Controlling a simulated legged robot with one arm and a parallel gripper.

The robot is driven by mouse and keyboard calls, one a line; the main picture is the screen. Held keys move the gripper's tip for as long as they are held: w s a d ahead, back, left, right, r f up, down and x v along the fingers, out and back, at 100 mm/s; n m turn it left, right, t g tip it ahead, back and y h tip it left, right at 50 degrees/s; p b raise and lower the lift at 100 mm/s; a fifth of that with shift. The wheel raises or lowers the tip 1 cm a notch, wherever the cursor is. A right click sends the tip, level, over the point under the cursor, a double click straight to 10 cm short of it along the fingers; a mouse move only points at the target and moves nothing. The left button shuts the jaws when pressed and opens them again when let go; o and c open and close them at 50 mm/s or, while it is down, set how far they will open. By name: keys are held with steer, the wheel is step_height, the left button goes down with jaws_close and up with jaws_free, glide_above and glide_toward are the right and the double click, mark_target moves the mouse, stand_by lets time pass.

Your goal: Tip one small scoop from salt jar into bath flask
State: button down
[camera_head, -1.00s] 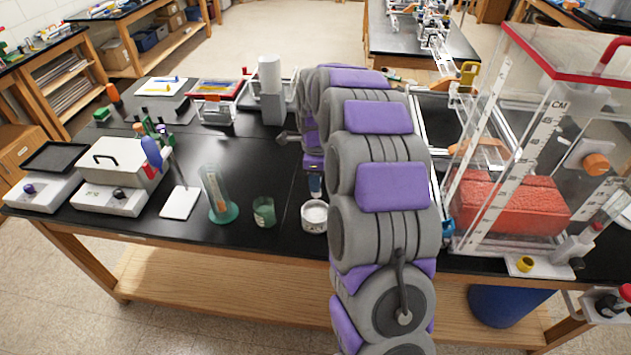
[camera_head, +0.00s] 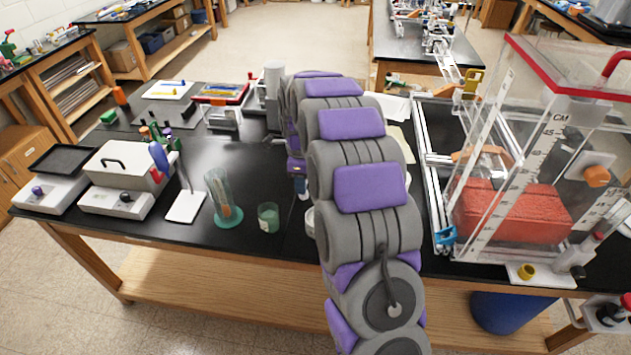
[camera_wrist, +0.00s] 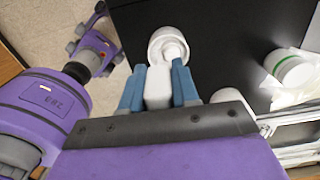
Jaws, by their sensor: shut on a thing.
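My gripper (camera_wrist: 158,85) has blue fingers shut on a white, blocky handle (camera_wrist: 157,92), probably the scoop's. Just beyond the fingertips in the wrist view is a round white shape (camera_wrist: 168,45). I cannot tell whether it is the scoop's bowl or the salt jar under it. In the head view a sliver of the white jar (camera_head: 309,220) shows at the left edge of my arm, which hides the rest. The gripper's blue part (camera_head: 302,189) shows just behind that jar. A green-tinted glass vessel (camera_head: 268,217), possibly the bath flask, stands left of the jar.
A tall glass cylinder (camera_head: 223,198) with sticks in it stands further left, beside a white plate stand (camera_head: 186,205). A clear tank (camera_head: 520,160) with red blocks is on the right. In the wrist view a white-and-green tub (camera_wrist: 292,68) stands at the right.

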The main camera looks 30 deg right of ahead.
steer(key=w+a+p, duration=0.3)
steer(key=w+a, duration=0.2)
steer(key=a, duration=0.5)
steer(key=f+b, duration=0.1)
steer(key=b, duration=0.1)
steer(key=d+f+t+y+b, duration=0.1)
steer(key=b, duration=0.1)
steer(key=s+f+y+b, duration=0.1)
steer(key=f+b, duration=0.1)
steer(key=b, duration=0.1)
steer(key=shift+d+t, duration=0.15)
steer(key=shift+t, duration=0.15)
steer(key=y+b, duration=0.1)
steer(key=b, duration=0.2)
steer(key=s+d+t+y+b, duration=0.1)
steer(key=b, duration=0.3)
steer(key=shift+d+f+t+y+b, duration=0.15)
steer(key=shift+f+t+y+b, duration=0.15)
steer(key=d+f+t+y+b, duration=0.1)
steer(key=t+y, duration=0.1)
steer(key=s+d+f+t+y+b, duration=0.1)
steer(key=y, duration=0.2)
steer(key=s+d+f+t+y+b, duration=0.1)
steer(key=t+y, duration=0.1)
steer(key=y, duration=0.1)
steer(key=shift+f+t, duration=0.3)
steer(key=shift+f, duration=0.05)
stand_by(0.8)
stand_by(0.9)
